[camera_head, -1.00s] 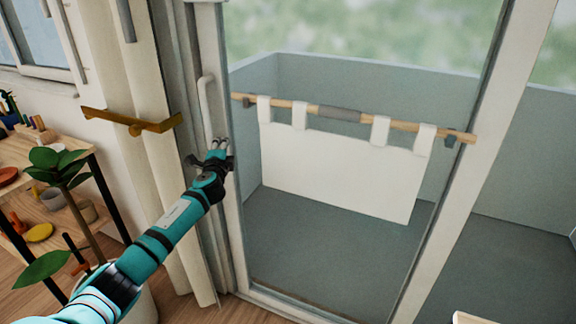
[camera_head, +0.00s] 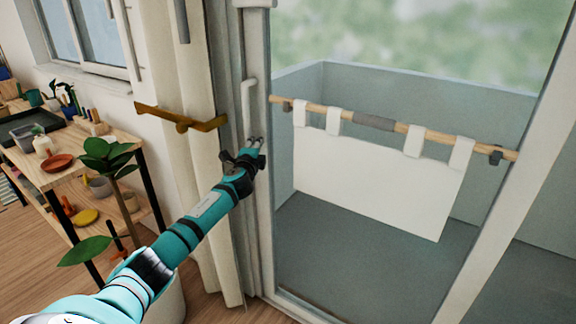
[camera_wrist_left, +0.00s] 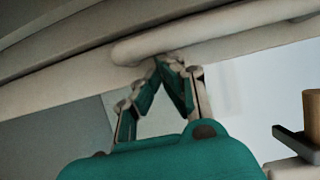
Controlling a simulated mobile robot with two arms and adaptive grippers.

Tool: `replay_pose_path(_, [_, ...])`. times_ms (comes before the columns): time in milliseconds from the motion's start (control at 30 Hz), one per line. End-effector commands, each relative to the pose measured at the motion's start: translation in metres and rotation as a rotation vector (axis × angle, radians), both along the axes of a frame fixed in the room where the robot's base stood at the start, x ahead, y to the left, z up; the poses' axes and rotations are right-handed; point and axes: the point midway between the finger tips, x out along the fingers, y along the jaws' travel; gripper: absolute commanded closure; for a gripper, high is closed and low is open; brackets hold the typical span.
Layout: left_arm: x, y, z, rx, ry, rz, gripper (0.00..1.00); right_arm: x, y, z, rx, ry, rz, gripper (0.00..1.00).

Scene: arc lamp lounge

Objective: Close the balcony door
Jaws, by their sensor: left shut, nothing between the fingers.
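The balcony door is a glass panel in a white frame (camera_head: 257,205), with a white vertical handle (camera_head: 247,105) on its left upright. Whether the door is fully shut cannot be told. My left gripper (camera_head: 256,143) is shut and empty, at the lower end of the handle. In the left wrist view, the fingertips (camera_wrist_left: 170,62) meet just below the pale handle bar (camera_wrist_left: 200,32), very near or touching it, not around it. My right gripper is not in view.
A wooden rod (camera_head: 400,126) with a white cloth (camera_head: 375,175) crosses the glass. A cream curtain (camera_head: 190,80) with a brass holdback (camera_head: 180,120) hangs left of the door. A potted plant (camera_head: 105,155) and a wooden shelf (camera_head: 130,150) with small items stand farther left.

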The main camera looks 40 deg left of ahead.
Motion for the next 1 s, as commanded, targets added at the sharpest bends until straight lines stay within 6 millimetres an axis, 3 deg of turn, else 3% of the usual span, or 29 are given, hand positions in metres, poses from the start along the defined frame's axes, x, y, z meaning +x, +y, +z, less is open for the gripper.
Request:
replay_pose_path(233, [-0.023, -0.01, -0.001, 0.004, 0.004, 0.001, 1.0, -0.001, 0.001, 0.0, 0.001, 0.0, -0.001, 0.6])
replay_pose_path(700, [-0.094, -0.05, -0.001, 0.001, 0.003, -0.003, 1.0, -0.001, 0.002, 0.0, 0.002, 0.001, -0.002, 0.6])
replay_pose_path(1000, [-0.106, -0.056, 0.0, 0.001, 0.0, -0.002, 1.0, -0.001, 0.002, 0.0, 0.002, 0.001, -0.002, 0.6])
